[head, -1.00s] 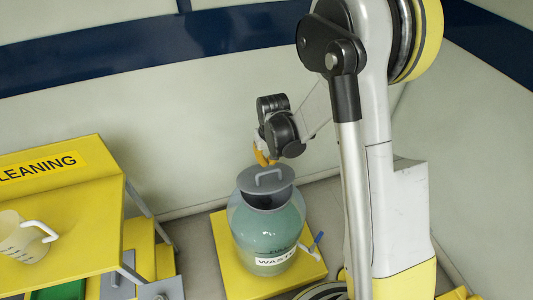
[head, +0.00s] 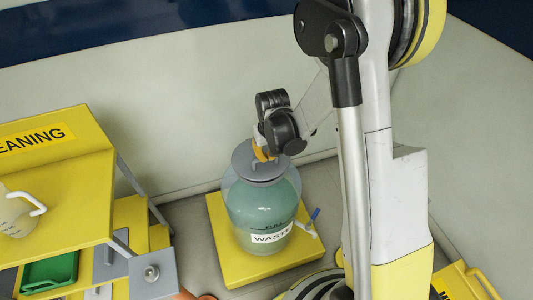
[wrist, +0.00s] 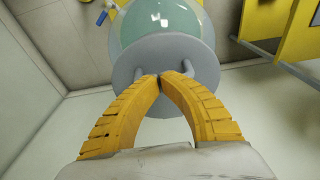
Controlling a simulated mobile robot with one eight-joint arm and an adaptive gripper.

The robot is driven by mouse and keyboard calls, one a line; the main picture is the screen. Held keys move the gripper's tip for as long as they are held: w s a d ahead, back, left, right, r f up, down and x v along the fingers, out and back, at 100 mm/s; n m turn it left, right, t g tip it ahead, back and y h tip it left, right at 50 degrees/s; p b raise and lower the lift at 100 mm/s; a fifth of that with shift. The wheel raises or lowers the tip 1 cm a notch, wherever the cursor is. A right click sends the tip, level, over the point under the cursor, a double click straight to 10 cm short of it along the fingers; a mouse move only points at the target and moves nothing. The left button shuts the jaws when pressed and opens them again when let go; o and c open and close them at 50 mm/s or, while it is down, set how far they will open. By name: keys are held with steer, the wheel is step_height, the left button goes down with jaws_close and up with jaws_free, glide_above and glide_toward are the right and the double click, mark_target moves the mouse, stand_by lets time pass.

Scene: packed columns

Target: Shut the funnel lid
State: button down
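The funnel lid is a round grey disc (head: 243,164) on top of the green-tinted glass waste bottle (head: 258,207). It appears to lie down over the mouth, with no dark gap showing; whether it is fully seated I cannot tell. In the wrist view the lid (wrist: 205,62) has a grey bar handle (wrist: 187,67), its middle hidden by my fingertips. My gripper (wrist: 160,76) has its two yellow fingers bowed, with the tips together at the handle. The tips appear to touch the handle, not grip around it. In the head view my gripper (head: 262,153) is over the lid.
The bottle stands on a yellow platform (head: 225,262), with a blue-handled tap (head: 314,214) at its right. A yellow cleaning shelf (head: 60,195) with a jug (head: 15,214) and green tray (head: 50,271) stands left. The wall is close behind.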

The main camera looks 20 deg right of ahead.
steer(key=shift+s+f, duration=0.1)
steer(key=shift+f, duration=0.4)
steer(key=shift+r, duration=0.15)
